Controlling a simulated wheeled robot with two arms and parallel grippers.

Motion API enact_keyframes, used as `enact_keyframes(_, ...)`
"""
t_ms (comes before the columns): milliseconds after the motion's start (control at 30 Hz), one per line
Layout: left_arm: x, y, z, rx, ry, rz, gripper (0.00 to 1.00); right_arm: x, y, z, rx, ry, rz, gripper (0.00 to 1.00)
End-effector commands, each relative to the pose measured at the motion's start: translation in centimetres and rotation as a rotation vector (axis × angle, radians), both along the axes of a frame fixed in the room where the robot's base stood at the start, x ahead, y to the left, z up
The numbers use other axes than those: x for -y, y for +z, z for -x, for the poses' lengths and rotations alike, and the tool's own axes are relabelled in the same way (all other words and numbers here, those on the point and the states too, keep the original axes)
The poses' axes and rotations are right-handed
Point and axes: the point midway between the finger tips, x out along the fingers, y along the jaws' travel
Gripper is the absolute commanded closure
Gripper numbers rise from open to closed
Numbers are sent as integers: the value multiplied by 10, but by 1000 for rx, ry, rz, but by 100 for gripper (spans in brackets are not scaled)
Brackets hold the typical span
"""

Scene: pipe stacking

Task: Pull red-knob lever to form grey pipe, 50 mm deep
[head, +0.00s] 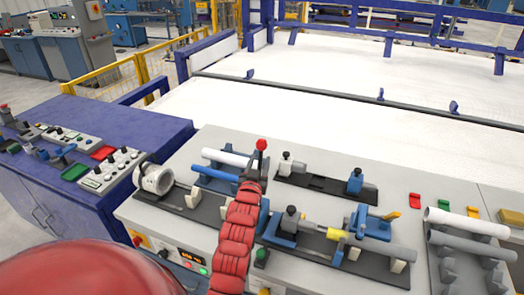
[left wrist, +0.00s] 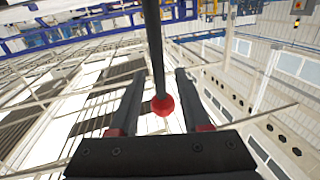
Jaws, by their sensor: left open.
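The lever's red knob (head: 261,144) stands upright on the bench machine in the head view. My left gripper (head: 255,172) is at the lever, at the end of my red segmented arm, which hides part of the machine. In the left wrist view the red knob (left wrist: 162,105) and its dark rod lie between the two black fingers (left wrist: 157,92). The fingers are open, with a gap on both sides of the rod. A grey pipe (head: 385,249) lies in the forming machine at right, near a yellow part (head: 338,234). My right gripper is not in view.
A white pipe (head: 226,157) lies on supports left of the lever. A rack at right holds a white pipe (head: 465,221) and grey pipes (head: 466,245). A blue control desk (head: 120,127) stands at left. Clamps and blocks crowd the grey bench (head: 330,149). A white surface lies clear behind.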

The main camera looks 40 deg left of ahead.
Motion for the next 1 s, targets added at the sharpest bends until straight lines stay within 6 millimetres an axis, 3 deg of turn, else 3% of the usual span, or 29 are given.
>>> enact_keyframes(300,-16,0,-35,-2,0,1,53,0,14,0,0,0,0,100)
enact_keyframes(700,-18,0,-41,1,-1,0,53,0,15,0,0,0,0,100)
enact_keyframes(733,-18,0,-41,1,-1,0,55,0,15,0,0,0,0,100)
enact_keyframes(1000,-18,0,-41,1,-1,0,100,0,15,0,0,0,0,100)
